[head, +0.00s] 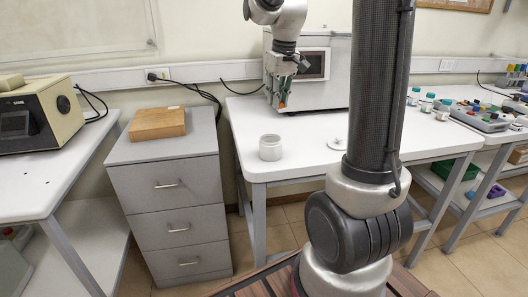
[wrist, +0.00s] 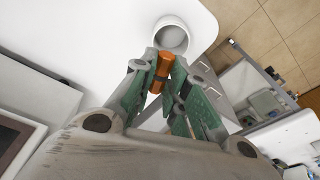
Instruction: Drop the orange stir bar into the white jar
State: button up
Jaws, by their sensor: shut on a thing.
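The orange stir bar (wrist: 161,74) is held between my gripper's fingertips in the wrist view. My gripper (head: 281,101) is shut on it and hangs above the white table in the head view, up and to the right of the jar. The white jar (head: 270,147) stands upright and open near the table's left front corner. In the wrist view the jar (wrist: 172,37) shows just beyond the fingertips, with its round mouth facing up. The stir bar is apart from the jar as far as I can tell.
A white instrument (head: 335,87) with a dark screen stands at the back of the white table (head: 305,160). A white lid-like piece (head: 337,144) lies right of the jar. A grey drawer cabinet (head: 170,190) bearing a wooden box (head: 158,122) stands to the left.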

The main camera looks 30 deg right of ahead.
jog(key=shift+f, duration=2.85)
jog(key=o, duration=0.9)
jog(key=shift+c, duration=0.2)
jog(key=r, duration=0.4)
jog(key=s+r, duration=0.1)
jog(key=r, duration=0.7)
jog(key=shift+s, duration=0.4)
